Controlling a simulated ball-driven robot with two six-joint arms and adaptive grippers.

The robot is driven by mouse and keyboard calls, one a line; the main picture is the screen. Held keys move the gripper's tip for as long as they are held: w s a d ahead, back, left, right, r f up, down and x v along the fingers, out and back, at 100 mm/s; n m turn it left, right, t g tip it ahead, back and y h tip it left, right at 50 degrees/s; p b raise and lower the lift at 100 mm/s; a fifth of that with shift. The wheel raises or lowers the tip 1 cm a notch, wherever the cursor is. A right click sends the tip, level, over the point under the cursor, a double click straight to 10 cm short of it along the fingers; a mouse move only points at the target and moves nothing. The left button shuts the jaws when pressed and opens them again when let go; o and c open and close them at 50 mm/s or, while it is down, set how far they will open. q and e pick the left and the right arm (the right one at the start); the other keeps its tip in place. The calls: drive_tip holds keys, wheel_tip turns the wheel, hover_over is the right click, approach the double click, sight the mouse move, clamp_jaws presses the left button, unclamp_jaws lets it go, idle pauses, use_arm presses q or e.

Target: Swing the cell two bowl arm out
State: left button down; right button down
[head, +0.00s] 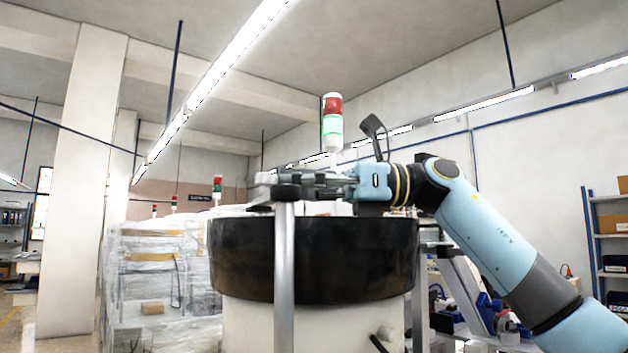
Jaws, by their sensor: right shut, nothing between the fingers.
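A large black feeder bowl (350,265) sits on a white round base (250,322) in the middle of the head view. A silver upright post (284,275) stands in front of the bowl, with a dark cap (286,192) at its top. My right gripper (268,180) reaches in from the right above the bowl's rim, pointing left. Its fingers are shut with nothing between them, close to the post's top; I cannot tell whether they touch it. The gripper and post hide part of the bowl's top, and I cannot make out the bowl arm clearly there. My left gripper is out of view.
A red, white and green signal tower (332,125) rises behind the gripper. Plastic-wrapped pallets (150,270) stand at the left, beside a wide pillar (82,180). Shelving (600,240) with boxes stands at the far right. Blue-and-silver equipment (480,305) is below my right arm.

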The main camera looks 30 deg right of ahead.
drive_tip(key=shift+w+a, duration=0.2)
drive_tip(key=shift+a, duration=0.2)
drive_tip(key=shift+d, duration=0.15)
